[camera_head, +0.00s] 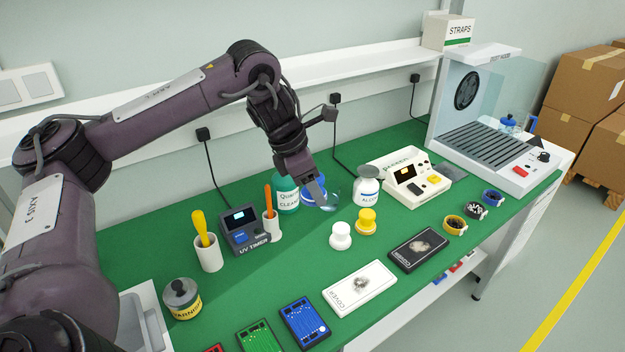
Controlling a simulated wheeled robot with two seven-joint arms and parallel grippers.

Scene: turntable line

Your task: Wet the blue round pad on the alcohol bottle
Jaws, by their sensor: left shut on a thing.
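My left gripper (321,194) reaches down over the middle of the bench, shut on the blue round pad (308,190). The finger hides part of the pad, and a pale, clear-looking round shape shows just right of the fingertips. The alcohol bottle (367,188) stands upright to the right of the gripper. It is white with a grey top and a blue-lettered label. A gap shows between gripper and bottle in the picture. My right gripper is out of view.
A green cleaner bottle (287,194) stands behind the gripper. White (340,236) and yellow (366,222) round pads stand in front. The UV timer (245,230) is left; a cream device (411,177) is right. Covers (360,288) and coloured boards (304,321) lie along the front.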

